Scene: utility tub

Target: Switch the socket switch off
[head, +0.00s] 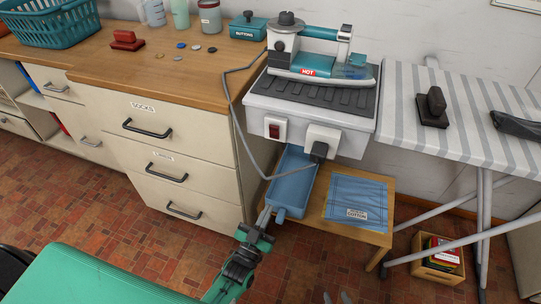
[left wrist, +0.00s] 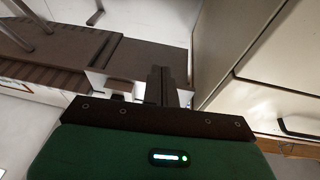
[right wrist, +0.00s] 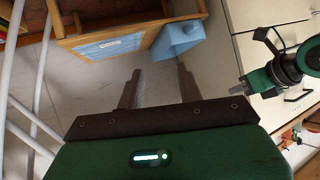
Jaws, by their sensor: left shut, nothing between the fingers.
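The socket switch (head: 274,130) is a red rocker in a white frame on the front of the white ironing station (head: 355,143). Its on or off position is too small to tell. A black plug (head: 319,149) sits in the white socket to its right. My left gripper (head: 265,214) is below the switch, apart from it, beside the blue bin. Its fingers are together and empty in the left wrist view (left wrist: 161,82). My right gripper (head: 336,298) shows only fingertips at the bottom edge of the head view. Its fingers are apart and empty in the right wrist view (right wrist: 157,85).
An iron (head: 315,66) labelled HOT rests on the station, and its grey cord (head: 228,85) loops down to the plug. A blue bin (head: 292,180) and folded blue cloth (head: 356,198) are on a low wooden table. Drawers (head: 170,170) stand left; a striped ironing board (head: 460,100) stands right.

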